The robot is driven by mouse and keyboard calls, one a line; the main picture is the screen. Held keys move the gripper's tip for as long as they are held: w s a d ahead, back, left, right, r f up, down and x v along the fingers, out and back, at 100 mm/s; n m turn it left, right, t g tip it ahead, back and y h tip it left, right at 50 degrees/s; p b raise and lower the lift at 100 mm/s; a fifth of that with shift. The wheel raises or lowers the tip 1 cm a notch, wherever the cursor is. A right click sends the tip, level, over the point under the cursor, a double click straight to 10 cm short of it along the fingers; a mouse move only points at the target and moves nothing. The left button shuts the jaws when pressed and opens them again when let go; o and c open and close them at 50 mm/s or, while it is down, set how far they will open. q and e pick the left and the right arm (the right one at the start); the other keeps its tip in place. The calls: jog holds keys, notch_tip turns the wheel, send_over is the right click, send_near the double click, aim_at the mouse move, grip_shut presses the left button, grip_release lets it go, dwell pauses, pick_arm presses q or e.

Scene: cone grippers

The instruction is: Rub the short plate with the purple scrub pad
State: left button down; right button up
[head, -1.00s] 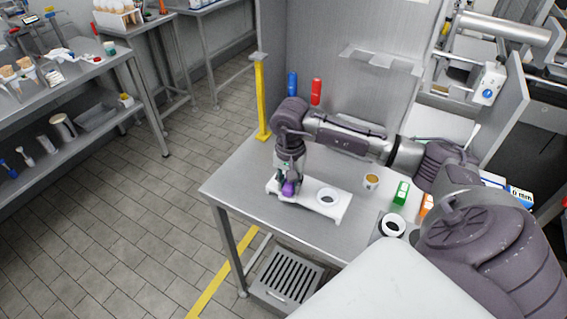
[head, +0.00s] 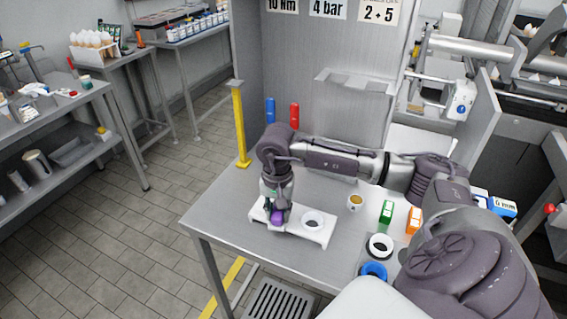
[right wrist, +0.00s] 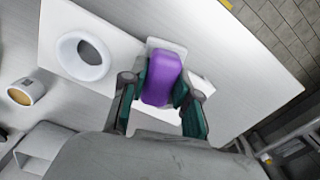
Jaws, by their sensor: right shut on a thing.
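The purple scrub pad (head: 277,217) is held upright between the fingers of my right gripper (head: 277,208). The right wrist view shows the pad (right wrist: 162,78) pinched by the right gripper's dark green finger pads (right wrist: 160,96). The pad is over the left part of a low white rack (head: 322,238), beside a white ring (head: 312,221). A small pale square plate (right wrist: 166,46) shows partly behind the pad; it may be the short plate, but I cannot be sure. Whether the pad touches it is hidden. My left gripper is out of view.
On the steel table (head: 215,205), a tan-topped cup (head: 355,203), a green box (head: 386,214), an orange box (head: 413,221), a white ring (head: 381,246) and a blue ring (head: 374,270) stand right of the rack. Blue (head: 270,110) and red (head: 294,116) handles are behind. The table's left corner is clear.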

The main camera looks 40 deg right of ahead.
aim_at(260, 215)
jog(key=shift+w+a+b, duration=0.25)
jog(key=shift+w+a, duration=0.1)
jog(key=shift+w, duration=0.45)
jog(key=shift+w+a+b, duration=0.3)
jog(key=shift+w, duration=0.5)
jog(key=shift+w+a+b, duration=0.25)
jog(key=shift+w+a, duration=0.1)
jog(key=shift+w, duration=0.45)
jog(key=shift+w+a+f+b, duration=0.1)
jog(key=shift+w+a+b, duration=0.3)
jog(key=shift+w, duration=0.35)
jog(key=shift+w+a+f+b, duration=0.1)
jog(key=shift+w+a+b, duration=0.2)
jog(key=shift+w, duration=0.4)
jog(key=shift+r, duration=0.1)
jog(key=shift+d, duration=0.1)
jog(key=shift+r+p, duration=0.35)
jog(key=shift+r, duration=0.2)
jog(key=shift+r+p, duration=1.2)
jog(key=shift+r, duration=1.25)
jog(key=shift+r+p, duration=0.7)
jog(key=shift+r, duration=0.8)
